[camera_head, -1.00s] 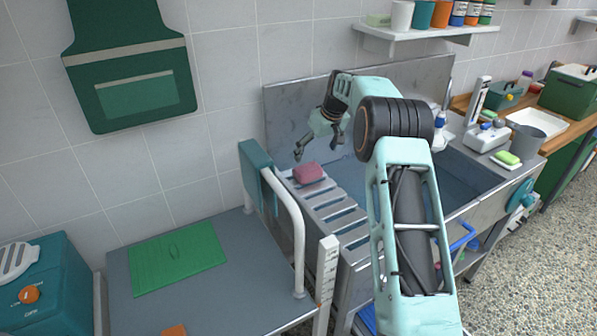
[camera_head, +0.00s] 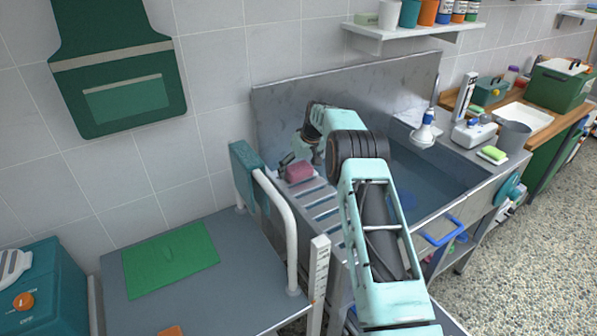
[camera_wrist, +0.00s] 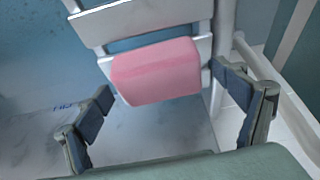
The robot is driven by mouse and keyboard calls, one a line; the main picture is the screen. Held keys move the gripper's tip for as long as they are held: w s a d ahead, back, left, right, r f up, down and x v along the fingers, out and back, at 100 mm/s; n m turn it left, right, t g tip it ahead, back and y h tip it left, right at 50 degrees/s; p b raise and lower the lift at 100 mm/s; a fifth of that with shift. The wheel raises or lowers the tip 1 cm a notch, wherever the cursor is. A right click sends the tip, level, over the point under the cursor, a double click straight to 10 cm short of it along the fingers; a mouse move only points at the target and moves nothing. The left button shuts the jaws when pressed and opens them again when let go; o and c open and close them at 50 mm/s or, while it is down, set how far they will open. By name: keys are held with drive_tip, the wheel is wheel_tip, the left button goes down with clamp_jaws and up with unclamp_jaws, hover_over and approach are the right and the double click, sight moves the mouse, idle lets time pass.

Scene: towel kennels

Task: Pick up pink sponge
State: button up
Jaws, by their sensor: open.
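The pink sponge (camera_head: 299,171) lies on the slatted metal rack (camera_head: 322,203) at the left end of the sink. In the wrist view the pink sponge (camera_wrist: 157,72) sits on a pale slat, ahead of and between the two spread fingers. My gripper (camera_wrist: 170,101) is open and empty, with one finger toward each side of the sponge. In the head view my gripper (camera_head: 290,160) is low beside the sponge, partly hidden behind my arm; contact cannot be made out there.
The metal sink (camera_head: 440,185) lies to the right. A white rail (camera_head: 290,220) with a teal towel (camera_head: 250,175) stands close on the left. The steel backsplash (camera_head: 350,100) rises behind. A grey table with a green mat (camera_head: 170,259) is at the left.

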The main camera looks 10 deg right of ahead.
sight(297, 165)
drive_tip(key=shift+c, duration=0.4)
drive_tip(key=c, duration=0.9)
drive_tip(key=shift+r, duration=0.1)
drive_tip(key=shift+c, duration=0.2)
drive_tip(key=shift+r, duration=0.45)
wheel_tip(297, 165, up, 2)
drive_tip(key=shift+r, duration=0.15)
drive_tip(key=s+d+r+b, duration=0.2)
drive_tip(key=s+r+b, duration=0.2)
drive_tip(key=s+r, duration=0.5)
drive_tip(key=shift+s+d+r, duration=0.35)
drive_tip(key=shift+s+d, duration=0.05)
drive_tip(key=shift+s, duration=2)
